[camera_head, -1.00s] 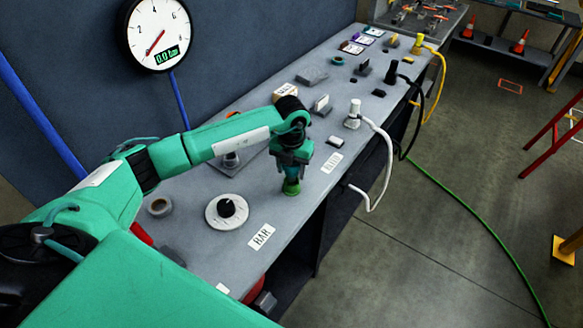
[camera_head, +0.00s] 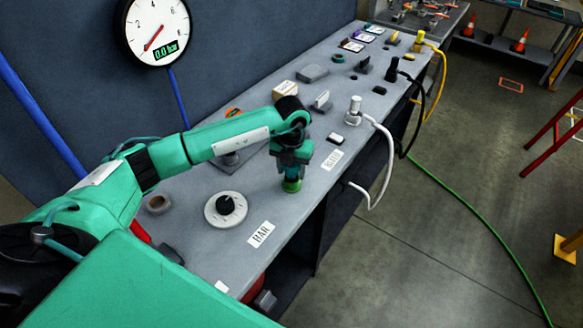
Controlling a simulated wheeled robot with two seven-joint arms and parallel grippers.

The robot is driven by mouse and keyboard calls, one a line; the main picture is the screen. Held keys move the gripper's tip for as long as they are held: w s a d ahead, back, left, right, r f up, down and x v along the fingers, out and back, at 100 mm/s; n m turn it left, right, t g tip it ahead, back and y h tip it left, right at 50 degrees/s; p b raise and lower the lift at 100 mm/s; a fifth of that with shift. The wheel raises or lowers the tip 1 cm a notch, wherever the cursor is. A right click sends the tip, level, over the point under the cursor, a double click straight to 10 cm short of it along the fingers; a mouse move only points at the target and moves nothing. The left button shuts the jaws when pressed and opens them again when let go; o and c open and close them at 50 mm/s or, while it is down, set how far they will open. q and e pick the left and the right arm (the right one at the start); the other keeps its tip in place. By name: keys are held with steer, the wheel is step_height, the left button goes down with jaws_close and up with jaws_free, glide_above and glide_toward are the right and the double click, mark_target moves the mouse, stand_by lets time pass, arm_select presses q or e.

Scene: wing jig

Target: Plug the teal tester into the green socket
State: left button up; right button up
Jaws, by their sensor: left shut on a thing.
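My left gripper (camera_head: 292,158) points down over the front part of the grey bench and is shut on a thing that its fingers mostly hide. A small green piece (camera_head: 291,185) shows right below the fingers, at the bench top. I cannot tell whether this is the green socket, the end of the teal tester, or both together. Any gap between them is too small to see. My right gripper is out of view.
A white round dial (camera_head: 225,209) and a BAR label (camera_head: 260,234) lie near the gripper. A white plug with cable (camera_head: 354,111), a black plug (camera_head: 391,70) and a yellow one (camera_head: 418,42) stand farther along the bench (camera_head: 285,235). A gauge (camera_head: 157,30) reads 0.0 bar.

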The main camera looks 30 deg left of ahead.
arm_select(q)
steer(key=shift+f+b, duration=0.7)
steer(key=shift+f, duration=0.15)
steer(key=o, duration=1)
steer(key=shift+o, duration=0.2)
step_height(320, 180, up, 13)
steer(key=b, duration=0.3)
steer(key=shift+f+b, duration=0.1)
steer(key=shift+b, duration=0.25)
steer(key=shift+r, duration=0.55)
